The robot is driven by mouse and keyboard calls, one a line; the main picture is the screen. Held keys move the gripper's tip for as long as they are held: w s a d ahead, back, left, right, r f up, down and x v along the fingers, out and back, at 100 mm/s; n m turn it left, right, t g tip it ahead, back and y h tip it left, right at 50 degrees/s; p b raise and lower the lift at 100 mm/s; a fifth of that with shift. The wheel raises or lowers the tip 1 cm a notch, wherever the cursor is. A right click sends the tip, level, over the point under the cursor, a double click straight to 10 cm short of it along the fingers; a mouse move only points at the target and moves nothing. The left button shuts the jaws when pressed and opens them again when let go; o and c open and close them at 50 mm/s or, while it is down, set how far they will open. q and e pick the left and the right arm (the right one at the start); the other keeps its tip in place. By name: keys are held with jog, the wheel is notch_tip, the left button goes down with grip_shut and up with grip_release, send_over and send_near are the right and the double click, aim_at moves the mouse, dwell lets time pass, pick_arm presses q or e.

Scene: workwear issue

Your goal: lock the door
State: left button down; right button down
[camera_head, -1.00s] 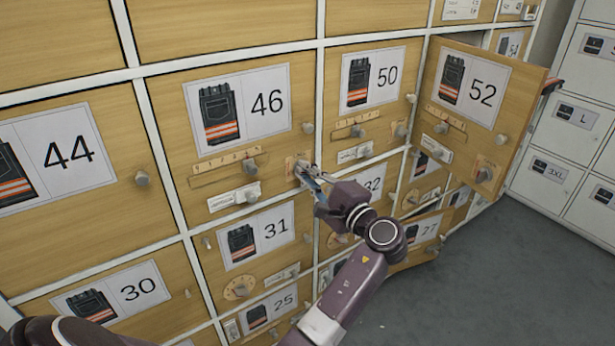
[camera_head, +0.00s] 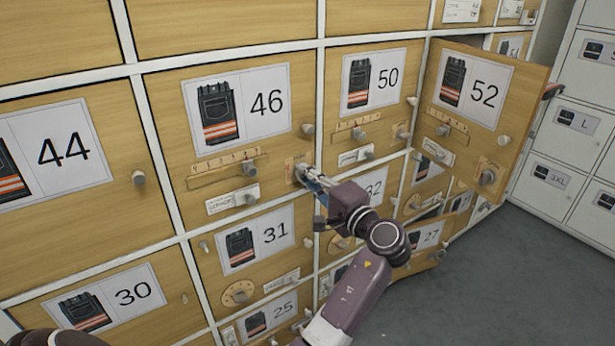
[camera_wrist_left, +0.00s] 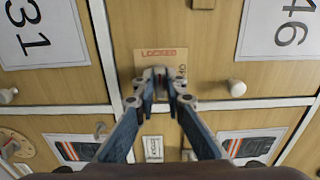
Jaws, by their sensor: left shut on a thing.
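The wooden door marked 46 (camera_head: 165,128) is flush with the cabinet front. At its lower right corner is a small lock plate (camera_head: 290,165) with a knob. My left gripper (camera_head: 302,174) is shut on this lock knob (camera_wrist_left: 158,73). In the left wrist view, its blue fingers (camera_wrist_left: 160,95) close around the knob from both sides. The plate (camera_wrist_left: 150,60) shows red LOCKED lettering above the knob and partly hidden lettering at its side. The fingers hide most of the knob, so I cannot tell its pointing direction. My right gripper is not in view.
Door 52 (camera_head: 521,100) stands ajar at the right, and door 27 (camera_head: 428,262) below also sticks out. Door 46 also has a round knob (camera_head: 307,129) and a slider (camera_head: 249,169). Grey floor (camera_head: 480,290) is free at lower right.

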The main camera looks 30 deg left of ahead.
pick_arm(q)
jog(key=c, duration=2)
grip_release()
